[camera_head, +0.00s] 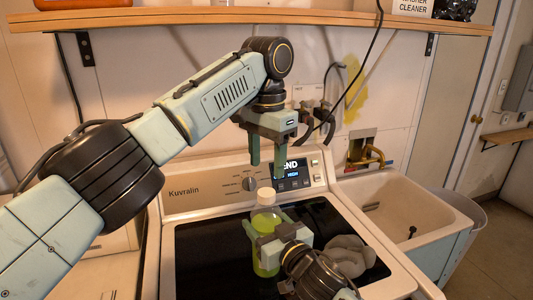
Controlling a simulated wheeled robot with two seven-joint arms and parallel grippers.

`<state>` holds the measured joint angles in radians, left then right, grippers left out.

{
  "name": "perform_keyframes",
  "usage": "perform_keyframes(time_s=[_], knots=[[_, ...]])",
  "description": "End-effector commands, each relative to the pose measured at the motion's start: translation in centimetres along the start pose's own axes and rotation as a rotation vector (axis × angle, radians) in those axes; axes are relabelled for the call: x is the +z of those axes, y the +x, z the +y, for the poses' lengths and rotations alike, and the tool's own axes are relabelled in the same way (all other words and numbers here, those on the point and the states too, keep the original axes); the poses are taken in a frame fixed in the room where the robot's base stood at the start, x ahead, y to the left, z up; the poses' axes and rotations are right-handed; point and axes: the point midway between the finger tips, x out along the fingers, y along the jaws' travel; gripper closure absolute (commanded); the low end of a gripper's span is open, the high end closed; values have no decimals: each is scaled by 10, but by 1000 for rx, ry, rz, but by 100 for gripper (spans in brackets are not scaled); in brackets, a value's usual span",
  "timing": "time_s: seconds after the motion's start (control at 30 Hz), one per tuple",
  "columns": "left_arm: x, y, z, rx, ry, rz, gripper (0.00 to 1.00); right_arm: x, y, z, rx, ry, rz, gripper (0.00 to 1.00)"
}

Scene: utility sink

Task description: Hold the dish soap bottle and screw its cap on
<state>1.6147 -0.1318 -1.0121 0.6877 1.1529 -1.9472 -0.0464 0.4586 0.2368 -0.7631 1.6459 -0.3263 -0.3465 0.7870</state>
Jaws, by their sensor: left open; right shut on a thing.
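A clear dish soap bottle (266,222) with green liquid stands upright on the dark glass top of the washer. A white cap (266,196) sits on its neck; I cannot tell how tightly. My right gripper (262,236) is shut on the bottle's body, its fingers partly hiding it. My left gripper (267,168) is open and empty, pointing down above the cap with a gap between them.
The bottle stands on the washer top (205,255), in front of its control panel (292,172). A crumpled grey cloth (347,256) lies right of my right gripper. A utility sink (405,200) is at the right. A wooden shelf (270,17) runs above.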

Motion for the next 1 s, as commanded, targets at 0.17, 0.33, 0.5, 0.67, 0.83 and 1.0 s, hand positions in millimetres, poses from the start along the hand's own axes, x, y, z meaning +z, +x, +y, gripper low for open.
perform_keyframes(time_s=[0.17, 0.33, 0.5, 0.67, 0.83, 1.0], knots=[[0, -2, 0, 0, -334, 0, 48, 0, 0, 0, 0, 0, 0, 100], [0, -5, 0, 0, -655, 0, 48, 0, 0, 0, 0, 0, 0, 100], [0, -7, 0, 0, -975, 1, 48, 0, 0, 0, 0, 0, 0, 100], [1, -9, 0, 1, -1238, 1, 48, 0, 0, 0, 0, 0, 0, 100], [1, -10, 0, 1, -1424, 1, 48, 0, 0, 0, 0, 0, 0, 100], [1, -11, 0, 1, -1500, 1, 48, 0, 0, 0, 0, 0, 0, 100]])
